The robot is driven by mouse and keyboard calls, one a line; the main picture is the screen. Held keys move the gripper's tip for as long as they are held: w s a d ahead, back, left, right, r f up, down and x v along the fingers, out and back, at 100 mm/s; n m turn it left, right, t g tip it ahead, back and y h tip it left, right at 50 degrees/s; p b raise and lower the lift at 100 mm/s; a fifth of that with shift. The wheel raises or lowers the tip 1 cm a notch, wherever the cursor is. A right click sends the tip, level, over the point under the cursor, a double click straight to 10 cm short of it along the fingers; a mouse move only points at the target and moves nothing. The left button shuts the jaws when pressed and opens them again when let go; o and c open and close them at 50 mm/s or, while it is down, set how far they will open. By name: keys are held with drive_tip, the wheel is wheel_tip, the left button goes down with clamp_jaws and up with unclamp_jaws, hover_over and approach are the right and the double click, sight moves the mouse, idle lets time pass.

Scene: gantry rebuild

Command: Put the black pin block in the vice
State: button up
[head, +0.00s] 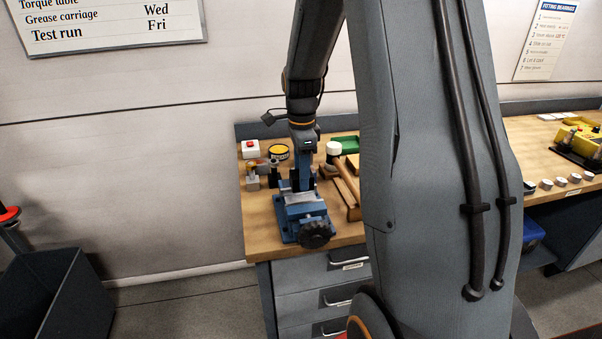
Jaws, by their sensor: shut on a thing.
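The blue vice (304,212) stands at the front left of the wooden bench, with its round black handwheel facing the front edge. My gripper (303,181) points down just behind and above the vice's pale jaw top. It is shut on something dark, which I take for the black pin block. The block is mostly hidden among the fingers and the vice, and its outline is too small to make out. I cannot tell whether it touches the vice jaws.
A red button box (250,149), a yellow-and-black tin (279,152) and small grey blocks (253,181) lie left of my gripper. A white-topped container (333,149), a green tray (346,145) and a wooden holder (347,190) are to the right.

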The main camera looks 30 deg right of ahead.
drive_tip(key=shift+f+b, duration=1.35)
drive_tip(key=shift+f, duration=0.6)
drive_tip(key=shift+f, duration=0.2)
